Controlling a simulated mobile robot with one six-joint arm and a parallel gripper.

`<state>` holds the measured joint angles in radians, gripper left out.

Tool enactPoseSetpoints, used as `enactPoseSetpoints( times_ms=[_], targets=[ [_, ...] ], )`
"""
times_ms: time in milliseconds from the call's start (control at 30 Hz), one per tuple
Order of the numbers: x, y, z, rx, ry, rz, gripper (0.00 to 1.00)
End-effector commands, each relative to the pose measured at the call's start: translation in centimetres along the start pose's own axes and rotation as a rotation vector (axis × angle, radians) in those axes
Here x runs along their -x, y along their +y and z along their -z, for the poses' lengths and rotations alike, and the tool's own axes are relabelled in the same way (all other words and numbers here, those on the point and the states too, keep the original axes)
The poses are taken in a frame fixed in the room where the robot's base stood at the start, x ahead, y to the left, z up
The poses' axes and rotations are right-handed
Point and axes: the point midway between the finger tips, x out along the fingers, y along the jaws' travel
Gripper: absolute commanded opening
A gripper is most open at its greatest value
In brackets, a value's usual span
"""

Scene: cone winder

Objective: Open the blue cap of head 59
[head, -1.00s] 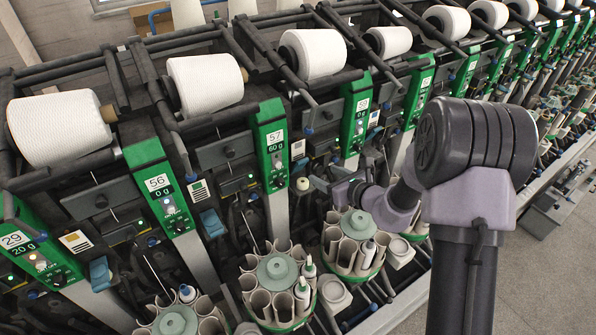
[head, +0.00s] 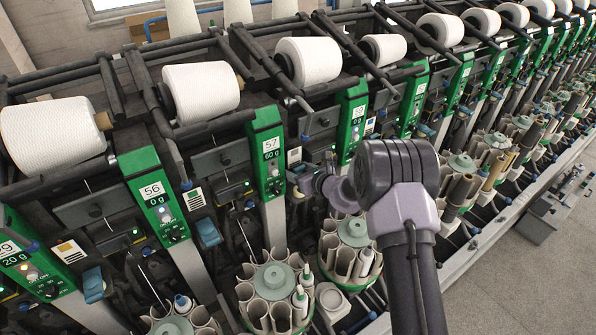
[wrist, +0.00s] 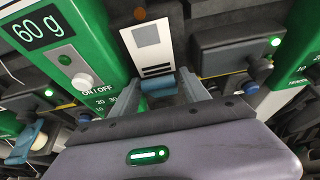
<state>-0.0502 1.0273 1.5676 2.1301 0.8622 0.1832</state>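The green panel marked 57 (head: 268,155) reads 60 g; it also shows at the upper left of the wrist view (wrist: 50,35). The green panel to its right (head: 351,122) has a number too small to read surely. A blue cap (wrist: 158,86) sits below a white label in the wrist view, between the ends of my fingers. My gripper (wrist: 160,90) is open, its two grey fingers on either side of the cap; I cannot tell whether they touch it. In the head view my gripper (head: 302,176) is just right of panel 57, hiding most of that cap.
Another blue cap (head: 208,233) is between panels 56 (head: 157,198) and 57. White yarn cones (head: 200,92) line the top. Round bobbin magazines (head: 274,290) stand below my arm. A dark machine part (wrist: 225,60) is right of my fingers.

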Motion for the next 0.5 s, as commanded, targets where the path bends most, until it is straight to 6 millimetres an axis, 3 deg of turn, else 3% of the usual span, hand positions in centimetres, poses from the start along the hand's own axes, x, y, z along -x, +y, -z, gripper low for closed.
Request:
enactPoseSetpoints(
  times_ms=[33,233,500],
  targets=[
    [0.01,0.00,0.00,0.000,0.000,0.000,0.42],
    [0.02,0.00,0.00,0.000,0.000,0.000,0.03],
    [-0.10,0.01,0.60,0.000,-0.021,-0.001,0.00]
  ],
)
